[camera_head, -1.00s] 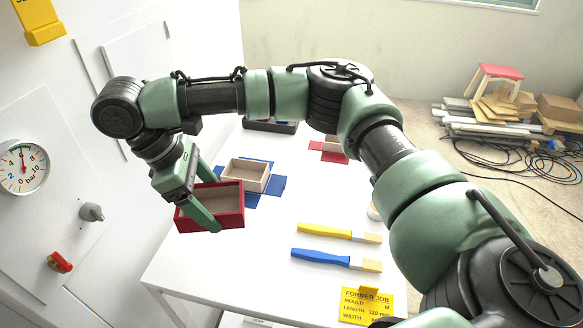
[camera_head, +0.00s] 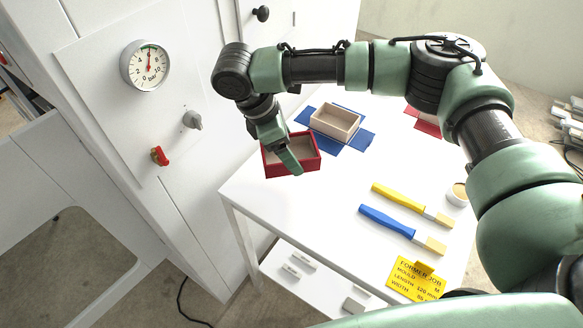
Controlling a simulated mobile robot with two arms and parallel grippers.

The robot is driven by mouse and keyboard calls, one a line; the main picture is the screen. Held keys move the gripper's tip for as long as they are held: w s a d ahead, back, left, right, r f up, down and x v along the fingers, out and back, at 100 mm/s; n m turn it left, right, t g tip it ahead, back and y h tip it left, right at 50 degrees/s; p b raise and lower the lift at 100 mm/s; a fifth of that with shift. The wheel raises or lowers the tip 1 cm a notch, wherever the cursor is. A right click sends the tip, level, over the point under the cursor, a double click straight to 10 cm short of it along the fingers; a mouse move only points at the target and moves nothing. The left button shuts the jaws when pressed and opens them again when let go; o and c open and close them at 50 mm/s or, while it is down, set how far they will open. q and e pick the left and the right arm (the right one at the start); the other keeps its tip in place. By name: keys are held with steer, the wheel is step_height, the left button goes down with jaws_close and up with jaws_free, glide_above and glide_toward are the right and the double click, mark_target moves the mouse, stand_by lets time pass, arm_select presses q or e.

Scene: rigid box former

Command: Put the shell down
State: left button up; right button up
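A red shell (camera_head: 308,166), an open box with red outside and pale inside, is at the left side of the white table (camera_head: 300,210) in the head view. My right gripper (camera_head: 294,155), whose arm comes in from the right, reaches down over it. It is shut on the shell, with the near finger across the front wall; the far finger is mostly hidden. Whether the shell touches the table or hangs just above it I cannot tell. My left gripper is not in view.
A pale box (camera_head: 335,121) sits on a blue cross-shaped sheet (camera_head: 357,142) behind the shell. A yellow brush (camera_head: 400,199), blue brush (camera_head: 392,221), pot (camera_head: 457,194) and yellow sign (camera_head: 417,278) are on the right. A machine panel with a gauge (camera_head: 145,66) stands left. The front left tabletop is clear.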

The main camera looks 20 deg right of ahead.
mark_target(271, 161)
step_height(271, 161, down, 8)
steer(key=shift+f+p, duration=0.2)
steer(key=shift+p, duration=0.4)
steer(key=o, duration=1.4)
steer(key=shift+f, duration=0.1)
steer(key=b+v, duration=0.3)
steer(key=v, duration=0.8)
steer(key=shift+a+r, duration=0.2)
steer(key=shift+r, duration=0.45)
steer(key=shift+s+f, duration=0.1)
